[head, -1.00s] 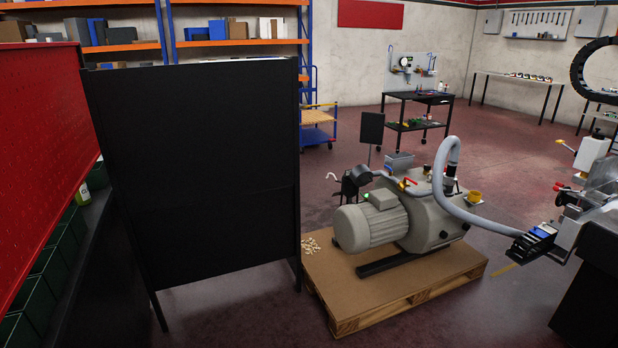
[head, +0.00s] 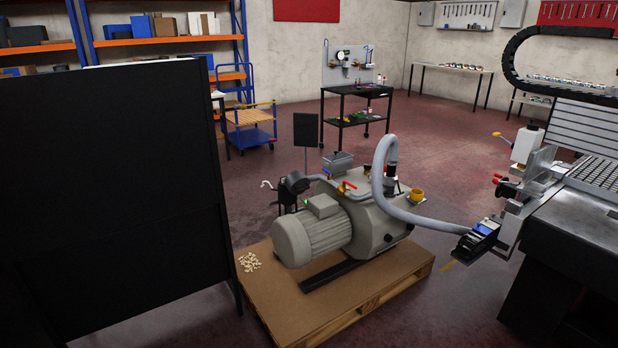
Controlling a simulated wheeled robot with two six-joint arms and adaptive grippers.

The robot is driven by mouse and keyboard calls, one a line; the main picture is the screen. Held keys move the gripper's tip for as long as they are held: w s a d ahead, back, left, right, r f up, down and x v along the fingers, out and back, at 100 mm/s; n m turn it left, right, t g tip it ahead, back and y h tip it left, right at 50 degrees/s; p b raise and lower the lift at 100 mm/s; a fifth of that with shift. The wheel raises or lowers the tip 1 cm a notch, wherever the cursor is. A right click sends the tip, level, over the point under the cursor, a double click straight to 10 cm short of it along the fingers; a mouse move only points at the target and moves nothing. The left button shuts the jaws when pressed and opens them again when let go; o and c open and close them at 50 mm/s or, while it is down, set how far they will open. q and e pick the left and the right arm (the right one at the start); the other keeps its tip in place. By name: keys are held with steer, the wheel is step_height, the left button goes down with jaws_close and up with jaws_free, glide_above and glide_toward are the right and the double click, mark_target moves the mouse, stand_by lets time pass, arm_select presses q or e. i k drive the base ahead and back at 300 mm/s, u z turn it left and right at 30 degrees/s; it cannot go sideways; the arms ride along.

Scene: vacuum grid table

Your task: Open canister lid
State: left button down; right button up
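I cannot make out for certain which part is the canister or its lid. A grey vacuum pump (head: 340,225) with a ribbed motor stands on a wooden pallet (head: 300,312) in the middle of the head view. A dark round housing (head: 298,183) and a small grey box (head: 338,163) sit at its back. A red-handled valve (head: 346,186) is beside them on top. A thick grey hose (head: 380,165) arches from the pump to the right. Neither of my grippers shows in this view.
A tall black panel (head: 110,190) fills the left side. A machine table (head: 570,240) with a cable chain (head: 525,60) stands at the right. Red floor (head: 450,140) behind the pump is open.

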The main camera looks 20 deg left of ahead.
mark_target(296, 182)
steer(key=u, duration=0.05)
steer(key=i, duration=3.4)
steer(key=u, duration=0.45)
